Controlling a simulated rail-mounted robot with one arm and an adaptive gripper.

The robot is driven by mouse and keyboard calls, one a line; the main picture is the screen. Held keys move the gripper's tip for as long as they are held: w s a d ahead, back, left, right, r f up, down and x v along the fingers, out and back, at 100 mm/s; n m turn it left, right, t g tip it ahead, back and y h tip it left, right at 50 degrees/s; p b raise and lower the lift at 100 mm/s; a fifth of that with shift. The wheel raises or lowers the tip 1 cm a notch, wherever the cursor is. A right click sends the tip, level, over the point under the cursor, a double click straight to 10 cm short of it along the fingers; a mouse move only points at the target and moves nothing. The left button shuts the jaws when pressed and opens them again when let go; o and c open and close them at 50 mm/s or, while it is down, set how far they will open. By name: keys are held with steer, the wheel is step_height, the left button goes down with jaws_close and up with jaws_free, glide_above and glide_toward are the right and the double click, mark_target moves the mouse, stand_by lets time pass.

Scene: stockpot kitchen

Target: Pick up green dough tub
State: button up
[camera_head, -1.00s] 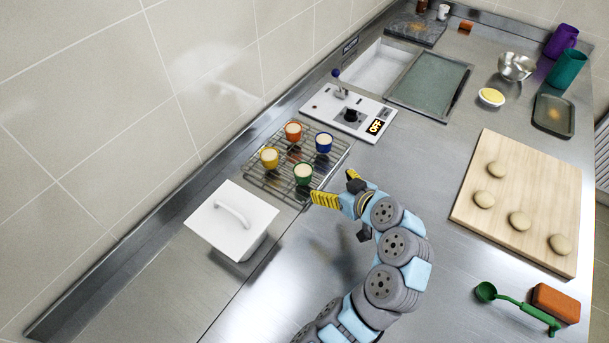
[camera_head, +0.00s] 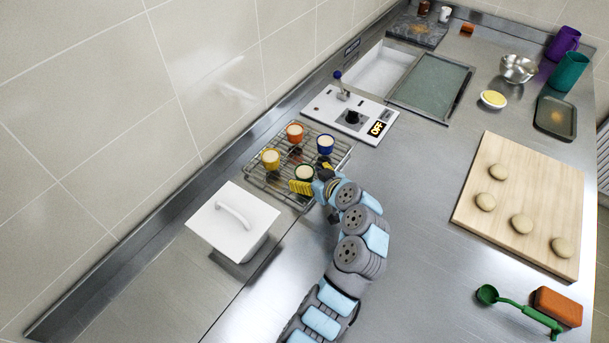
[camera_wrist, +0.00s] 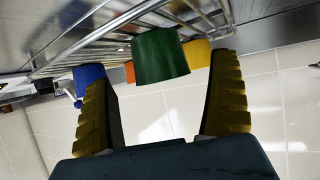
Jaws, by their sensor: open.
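The green dough tub (camera_head: 305,172) stands on the wire rack at its near corner, with pale dough at its top. In the wrist view the green tub (camera_wrist: 158,57) appears upside down, hanging from the rack's wires in the picture, between and beyond my two yellow fingers. My gripper (camera_head: 314,181) is open at the near edge of the rack, close beside the tub; the near finger covers the tub's lower part. In the wrist view my gripper (camera_wrist: 166,92) shows a gap on both sides of the tub.
Yellow (camera_head: 270,159), orange (camera_head: 295,132) and blue (camera_head: 325,144) tubs share the wire rack (camera_head: 260,183). A white lidded box (camera_head: 232,221) stands to the left, near the rack. A control panel (camera_head: 350,116) lies behind. The counter right of my arm is clear up to the board (camera_head: 519,215).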

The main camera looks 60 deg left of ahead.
steer(key=shift+x, duration=1.45)
steer(key=c, duration=1.4)
steer(key=shift+r, duration=0.1)
